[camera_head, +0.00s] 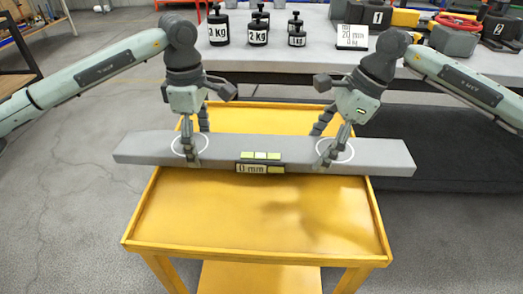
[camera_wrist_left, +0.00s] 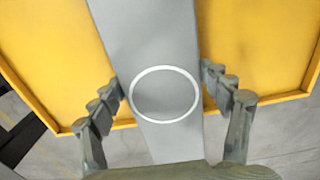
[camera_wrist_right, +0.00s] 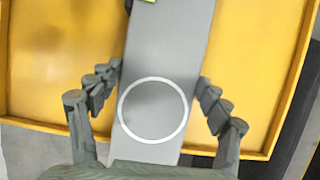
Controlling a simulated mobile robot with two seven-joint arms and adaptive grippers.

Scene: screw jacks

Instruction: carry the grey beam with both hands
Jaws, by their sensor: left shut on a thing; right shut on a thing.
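The grey beam (camera_head: 262,152) lies level across the yellow cart, above its tray, in the head view. Its ends stick out past the cart's sides. A white ring marks each grip place, and a 0 mm display (camera_head: 260,168) sits at its middle. My left gripper (camera_head: 192,148) is shut across the beam at the left ring; the beam also shows between its fingers in the left wrist view (camera_wrist_left: 155,45). My right gripper (camera_head: 332,150) is shut across it at the right ring; the right wrist view shows the beam (camera_wrist_right: 168,50) too. I cannot tell whether the beam touches the tray.
The yellow cart (camera_head: 255,258) has a low raised rim and an empty front half. Behind it a grey table (camera_head: 285,62) bears several black weights (camera_head: 257,30), a 20 mm sign (camera_head: 352,37) and tool cases. Grey floor (camera_head: 60,200) is free at the left.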

